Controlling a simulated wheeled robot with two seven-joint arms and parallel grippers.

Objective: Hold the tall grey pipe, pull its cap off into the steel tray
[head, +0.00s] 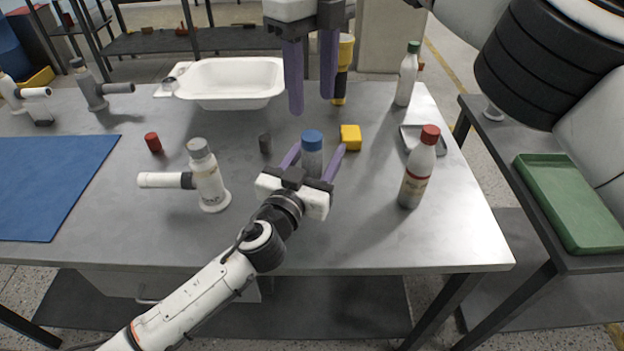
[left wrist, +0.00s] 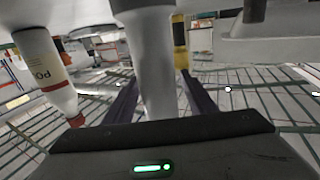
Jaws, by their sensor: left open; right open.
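The tall grey pipe (head: 312,162) stands upright on the table with a blue cap (head: 312,139) on its top. My left gripper (head: 314,152) is open, with one purple finger on each side of the pipe. In the left wrist view the pipe (left wrist: 153,70) shows between the two fingers; I cannot tell whether either touches it. My right gripper (head: 312,104) is open and empty, pointing down above the blue cap. The small steel tray (head: 408,134) lies to the right, partly hidden behind a red-capped bottle (head: 418,172).
A yellow block (head: 350,137) and a small dark piece (head: 265,143) flank the pipe. A white tub shell (head: 230,83), a yellow-black torch (head: 341,85) and a green-capped bottle (head: 407,75) stand behind. A white pipe fitting (head: 205,175) and red cap (head: 153,142) are left.

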